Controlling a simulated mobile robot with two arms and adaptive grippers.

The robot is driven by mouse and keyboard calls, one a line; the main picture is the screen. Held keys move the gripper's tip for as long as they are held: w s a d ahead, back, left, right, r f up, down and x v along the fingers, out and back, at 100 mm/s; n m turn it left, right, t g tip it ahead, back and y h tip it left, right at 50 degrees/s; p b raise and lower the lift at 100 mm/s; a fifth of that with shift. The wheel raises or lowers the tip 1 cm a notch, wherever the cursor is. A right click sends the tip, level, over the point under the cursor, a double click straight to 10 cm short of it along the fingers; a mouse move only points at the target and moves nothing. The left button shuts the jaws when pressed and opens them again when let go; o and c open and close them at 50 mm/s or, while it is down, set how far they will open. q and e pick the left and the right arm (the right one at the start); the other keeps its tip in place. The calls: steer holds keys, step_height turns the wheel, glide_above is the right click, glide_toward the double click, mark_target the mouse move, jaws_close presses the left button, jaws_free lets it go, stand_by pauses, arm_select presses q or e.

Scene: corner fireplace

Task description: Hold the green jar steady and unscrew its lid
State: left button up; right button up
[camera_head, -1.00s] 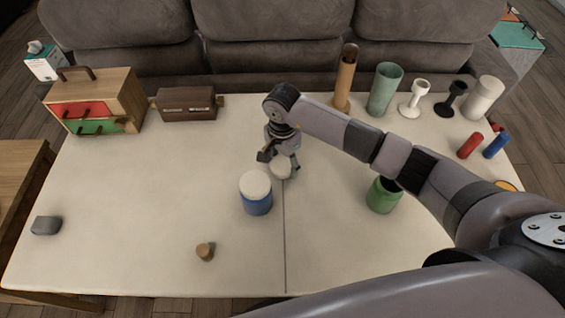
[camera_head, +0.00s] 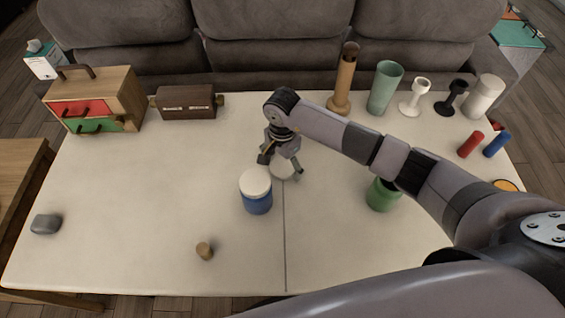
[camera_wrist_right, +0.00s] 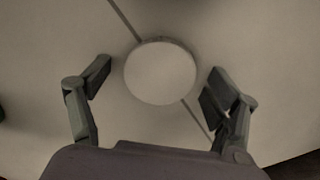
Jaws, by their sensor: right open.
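The green jar (camera_head: 381,196) stands on the right half of the table, its top mostly hidden behind my right forearm. A pale round lid (camera_head: 283,169) lies flat on the table near the middle seam, away from the jar. My right gripper (camera_head: 281,164) is directly above the lid, pointing down with its fingers spread. In the right wrist view the lid (camera_wrist_right: 160,73) lies between the open fingers (camera_wrist_right: 158,88), with a gap on both sides. My left gripper is not in view.
A blue jar with a white lid (camera_head: 256,192) stands close in front of the right gripper. A small wooden knob (camera_head: 204,251) and a grey block (camera_head: 46,224) lie on the near left. Cups and holders line the back right. The table's left middle is clear.

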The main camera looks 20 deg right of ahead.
mark_target(283, 167)
step_height(283, 167, up, 12)
steer(key=b, duration=0.1)
steer(key=shift+r, duration=0.2)
stand_by(0.3)
